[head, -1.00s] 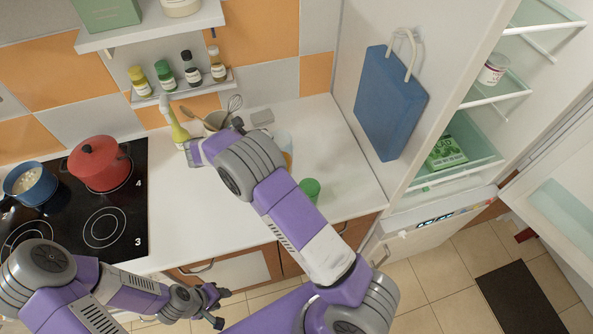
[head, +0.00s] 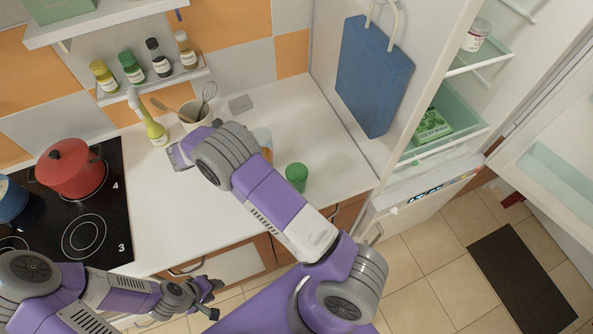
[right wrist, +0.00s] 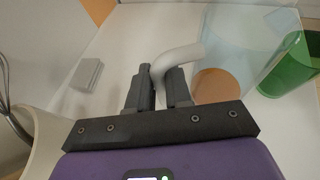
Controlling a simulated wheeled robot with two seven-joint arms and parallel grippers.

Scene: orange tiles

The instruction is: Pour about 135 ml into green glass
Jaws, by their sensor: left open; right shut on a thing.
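The green glass (head: 296,177) stands on the white counter near its front right part; it also shows at the right edge of the right wrist view (right wrist: 292,66). A clear jug (right wrist: 238,55) with a white handle (right wrist: 185,57) and some orange liquid (right wrist: 215,86) is left of the glass in the right wrist view. My right gripper (right wrist: 160,85) is shut on the jug's handle. In the head view my right arm hides most of the jug (head: 264,138) and the gripper's fingertips. My left gripper (head: 214,299) is open and empty in front of the counter's edge.
A yellow bottle (head: 153,128) and a utensil pot (head: 195,115) stand behind my right arm. A red pot (head: 70,170) sits on the black hob (head: 105,205) at left. A blue bag (head: 375,75) hangs at right.

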